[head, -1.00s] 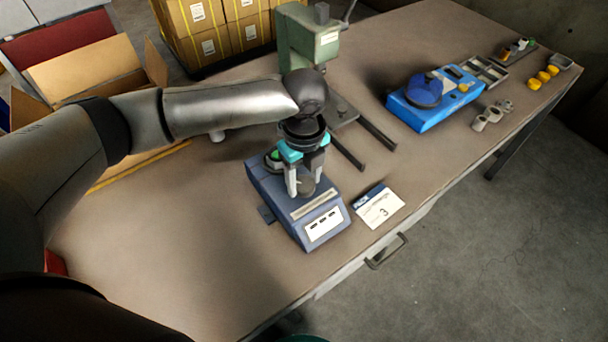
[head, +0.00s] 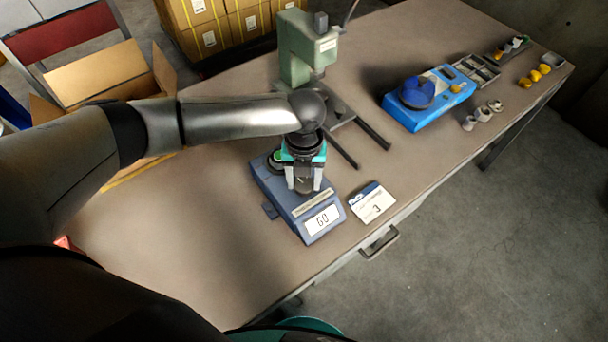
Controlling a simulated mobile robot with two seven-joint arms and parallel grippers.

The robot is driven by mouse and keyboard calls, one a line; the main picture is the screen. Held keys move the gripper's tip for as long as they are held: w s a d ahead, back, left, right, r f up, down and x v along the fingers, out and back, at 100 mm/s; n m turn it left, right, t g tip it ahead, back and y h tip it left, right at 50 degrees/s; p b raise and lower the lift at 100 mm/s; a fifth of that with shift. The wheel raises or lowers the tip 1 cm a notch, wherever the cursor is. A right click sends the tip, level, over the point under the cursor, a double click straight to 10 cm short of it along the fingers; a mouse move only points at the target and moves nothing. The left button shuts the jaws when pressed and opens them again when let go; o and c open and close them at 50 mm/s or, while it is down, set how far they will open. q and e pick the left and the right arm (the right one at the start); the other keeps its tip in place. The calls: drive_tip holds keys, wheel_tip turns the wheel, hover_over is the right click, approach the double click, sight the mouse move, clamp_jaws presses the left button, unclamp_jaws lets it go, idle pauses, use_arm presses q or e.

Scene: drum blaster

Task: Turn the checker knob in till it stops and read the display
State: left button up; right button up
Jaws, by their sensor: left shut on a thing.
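The checker (head: 284,207) is a blue-grey box on the bench, with a white display (head: 322,220) on its sloped front. The display reads "GO". The checker knob (head: 304,184) is a grey round part on top of the box, partly hidden by my fingers. My left gripper (head: 304,186) comes down from above with its two fingers on either side of the knob, shut on it. My right gripper is not in view.
A white card with a "3" (head: 372,203) lies right of the checker. A green press (head: 300,50) with two dark rails stands behind. A blue device (head: 428,100), grey trays and small yellow parts are farther right. The bench's left front is clear.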

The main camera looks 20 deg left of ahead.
sight(304, 184)
use_arm(q)
drive_tip(key=shift+m, duration=0.3)
drive_tip(key=o, duration=1.4)
drive_tip(key=shift+c, duration=0.2)
drive_tip(key=shift+r, duration=0.15)
wheel_tip(304, 184, up, 15)
drive_tip(key=p, duration=0.2)
drive_tip(key=shift+p, duration=0.3)
